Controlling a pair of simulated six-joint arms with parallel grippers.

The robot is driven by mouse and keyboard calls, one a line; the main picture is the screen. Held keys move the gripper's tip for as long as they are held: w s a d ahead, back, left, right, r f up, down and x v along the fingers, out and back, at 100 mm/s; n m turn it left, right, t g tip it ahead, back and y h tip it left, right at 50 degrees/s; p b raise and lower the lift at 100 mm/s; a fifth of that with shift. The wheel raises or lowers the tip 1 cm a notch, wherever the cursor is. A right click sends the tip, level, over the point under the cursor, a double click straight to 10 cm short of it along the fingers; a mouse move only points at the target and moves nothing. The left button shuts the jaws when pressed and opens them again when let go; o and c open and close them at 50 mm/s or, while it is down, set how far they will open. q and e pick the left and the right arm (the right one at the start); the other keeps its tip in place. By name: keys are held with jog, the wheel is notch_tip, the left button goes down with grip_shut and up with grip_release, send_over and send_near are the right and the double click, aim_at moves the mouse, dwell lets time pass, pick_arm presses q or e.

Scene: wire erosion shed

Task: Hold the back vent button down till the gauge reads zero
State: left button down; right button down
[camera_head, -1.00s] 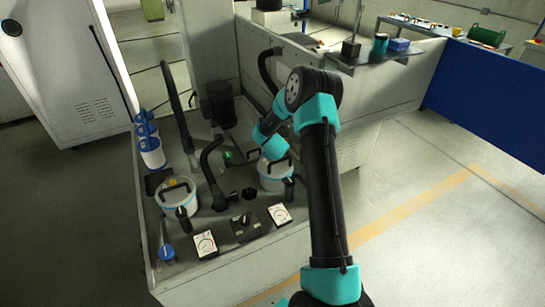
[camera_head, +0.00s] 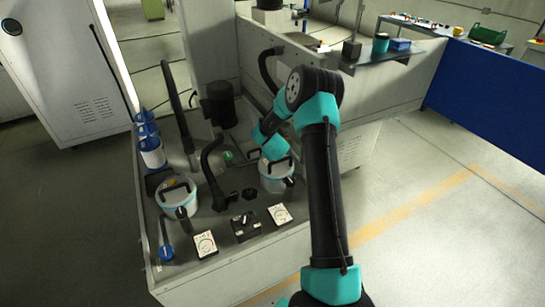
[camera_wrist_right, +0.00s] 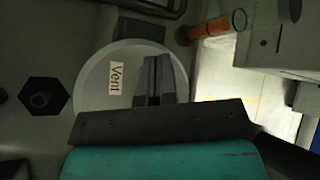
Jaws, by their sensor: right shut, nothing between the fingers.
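My right arm reaches in from the bottom right, and its gripper (camera_head: 272,158) is over the lid of the right pot (camera_head: 273,183), which stands further back. In the right wrist view the shut, empty fingers (camera_wrist_right: 152,80) lie across a pale round lid (camera_wrist_right: 100,75) with a "Vent" label (camera_wrist_right: 116,80). The vent button does not show; the fingers may hide it. I cannot tell if the fingertips touch the lid. Two white gauges, a left one (camera_head: 205,244) and a right one (camera_head: 280,213), sit at the front; their readings are too small to tell. My left gripper is out of view.
A second lidded pot (camera_head: 177,193) stands at the left. A black selector panel (camera_head: 245,226) sits between the gauges. Bent black hoses rise from the deck, and a hexagonal black fitting (camera_wrist_right: 45,96) and an orange tube (camera_wrist_right: 215,28) lie near the lid.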

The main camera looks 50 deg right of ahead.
jog(key=shift+s+a+f, duration=0.55)
jog(key=shift+s+f, duration=0.15)
jog(key=shift+s, duration=0.15)
jog(key=shift+r, duration=0.1)
jog(key=shift+s+d+r, duration=0.1)
jog(key=shift+d+r, duration=0.05)
jog(key=shift+r, duration=0.7)
jog(key=shift+s+d+r, duration=0.1)
jog(key=shift+r, duration=0.7)
jog(key=shift+w+a+r, duration=0.1)
jog(key=shift+w+r, duration=0.1)
jog(key=shift+r, duration=0.35)
jog(key=shift+w+r, duration=0.15)
jog(key=shift+r, duration=0.4)
jog(key=shift+w, duration=0.15)
